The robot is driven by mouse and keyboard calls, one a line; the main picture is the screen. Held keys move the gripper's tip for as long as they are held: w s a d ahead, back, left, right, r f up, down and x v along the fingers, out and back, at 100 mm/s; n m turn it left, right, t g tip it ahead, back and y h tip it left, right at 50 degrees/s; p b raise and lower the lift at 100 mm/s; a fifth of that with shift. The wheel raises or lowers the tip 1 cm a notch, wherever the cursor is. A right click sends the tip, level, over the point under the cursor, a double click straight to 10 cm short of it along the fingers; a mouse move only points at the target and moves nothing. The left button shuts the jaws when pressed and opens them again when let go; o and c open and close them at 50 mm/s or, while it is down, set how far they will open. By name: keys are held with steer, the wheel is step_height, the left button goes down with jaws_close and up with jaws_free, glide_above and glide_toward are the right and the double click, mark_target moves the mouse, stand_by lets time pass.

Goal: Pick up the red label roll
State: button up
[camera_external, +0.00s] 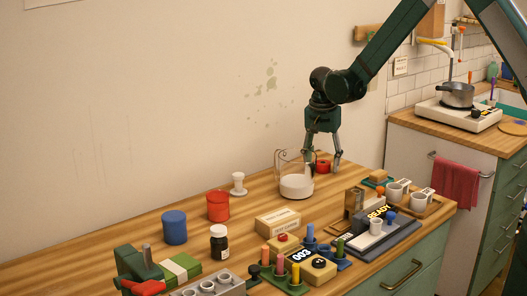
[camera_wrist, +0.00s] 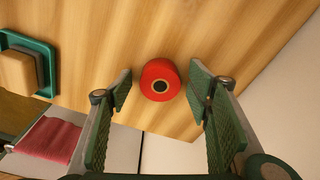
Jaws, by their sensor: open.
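The red label roll (camera_wrist: 160,70) lies on the wooden table with its dark centre hole facing the wrist camera. In the external view the roll (camera_external: 323,166) sits at the far end of the table, just behind and right of a glass jug. My gripper (camera_external: 323,168) points down over it, with the roll showing between its fingers. In the wrist view my gripper (camera_wrist: 160,92) is open, with one green-padded finger on each side of the roll and a visible gap on both sides. I cannot tell how far the fingertips are above the table.
The glass jug (camera_external: 296,187) with white contents stands close to the gripper's left finger. A tray with white cups (camera_external: 396,192) and a green tray holding a block (camera_wrist: 20,72) lie to the side. Bare wood (camera_wrist: 230,30) surrounds the roll. The wall is close behind.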

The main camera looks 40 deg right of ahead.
mark_target(323, 163)
stand_by(0.3)
steer(key=c, duration=1)
steer(key=shift+r, duration=0.15)
steer(key=shift+r, duration=4.85)
